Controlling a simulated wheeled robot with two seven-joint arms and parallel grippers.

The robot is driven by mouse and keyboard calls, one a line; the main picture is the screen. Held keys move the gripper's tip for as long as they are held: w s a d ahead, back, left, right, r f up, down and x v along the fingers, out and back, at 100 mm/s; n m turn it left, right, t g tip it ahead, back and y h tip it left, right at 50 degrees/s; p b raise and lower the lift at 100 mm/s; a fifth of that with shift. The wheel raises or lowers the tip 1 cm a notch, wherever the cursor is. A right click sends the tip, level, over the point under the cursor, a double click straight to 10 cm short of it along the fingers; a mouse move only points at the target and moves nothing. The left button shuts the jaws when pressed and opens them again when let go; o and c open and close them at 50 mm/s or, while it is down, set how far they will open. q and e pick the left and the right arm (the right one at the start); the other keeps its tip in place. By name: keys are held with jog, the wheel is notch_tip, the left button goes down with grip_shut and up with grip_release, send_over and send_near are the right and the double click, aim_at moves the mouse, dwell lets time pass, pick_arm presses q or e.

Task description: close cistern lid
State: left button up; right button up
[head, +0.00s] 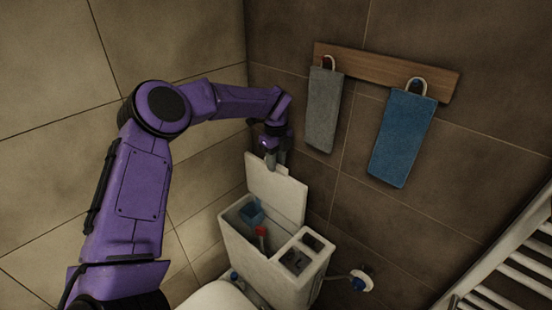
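The white cistern (240,250) stands against the tiled wall, with its main opening uncovered. Inside it I see a blue part (252,213) and a red-topped part (261,233). The cistern lid (277,188) is white and stands raised, nearly upright, along the wall side of the opening. My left gripper (276,163) points down at the lid's top edge. Its fingers appear at or just behind that edge; I cannot tell whether they touch it or how far apart they are. My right gripper is not in the view.
A grey towel (324,110) and a blue towel (402,138) hang from a wooden rail (385,72) above the cistern. A white slatted rack (510,270) is at the lower right. A round valve (361,280) sits beside the cistern. The white toilet (217,297) is in front.

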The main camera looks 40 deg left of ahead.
pick_arm(q)
grip_shut()
dwell(1.4)
